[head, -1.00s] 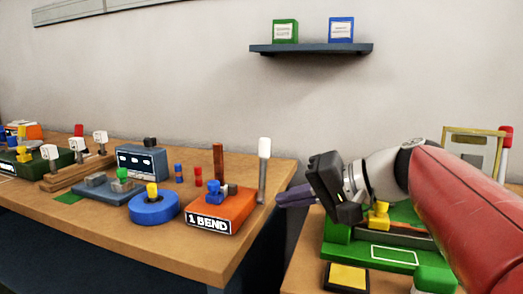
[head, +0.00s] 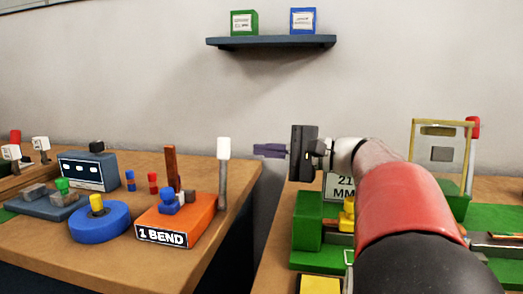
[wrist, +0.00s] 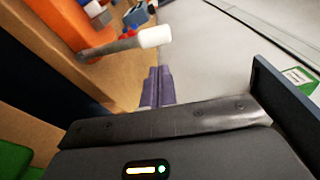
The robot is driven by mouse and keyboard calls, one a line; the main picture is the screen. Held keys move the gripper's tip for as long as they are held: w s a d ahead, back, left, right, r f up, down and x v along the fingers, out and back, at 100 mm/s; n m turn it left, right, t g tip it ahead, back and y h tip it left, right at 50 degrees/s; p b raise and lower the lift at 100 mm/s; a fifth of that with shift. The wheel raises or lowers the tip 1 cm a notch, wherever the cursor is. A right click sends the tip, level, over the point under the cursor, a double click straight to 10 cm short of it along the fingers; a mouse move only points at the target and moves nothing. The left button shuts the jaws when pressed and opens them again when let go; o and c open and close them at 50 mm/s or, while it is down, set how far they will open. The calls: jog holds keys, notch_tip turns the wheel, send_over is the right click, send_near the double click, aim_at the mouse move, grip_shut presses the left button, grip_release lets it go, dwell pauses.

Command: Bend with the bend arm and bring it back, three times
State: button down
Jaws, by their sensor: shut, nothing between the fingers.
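The bend arm (head: 223,178) is a grey upright rod with a white grip on top, standing at the right side of the orange "1 BEND" block (head: 205,215) in the head view. The bend arm also shows in the wrist view (wrist: 118,46), its white grip just beyond my fingers. My gripper (head: 268,150) is shut and empty, to the right of the white grip at about its height. A gap shows between them in the head view. In the wrist view the purple fingers (wrist: 157,85) lie together, below the grip.
A blue disc (head: 100,222) with a yellow knob is left of the orange block. A green fixture (head: 308,220) stands on the right table, under my arm. A gap separates the two tables. A wall shelf (head: 270,42) holds two boxes.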

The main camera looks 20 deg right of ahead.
aim_at(223, 172)
jog(key=x, duration=0.7)
jog(key=shift+p, duration=0.3)
jog(key=shift+a+f, duration=0.15)
jog(key=shift+a, duration=0.05)
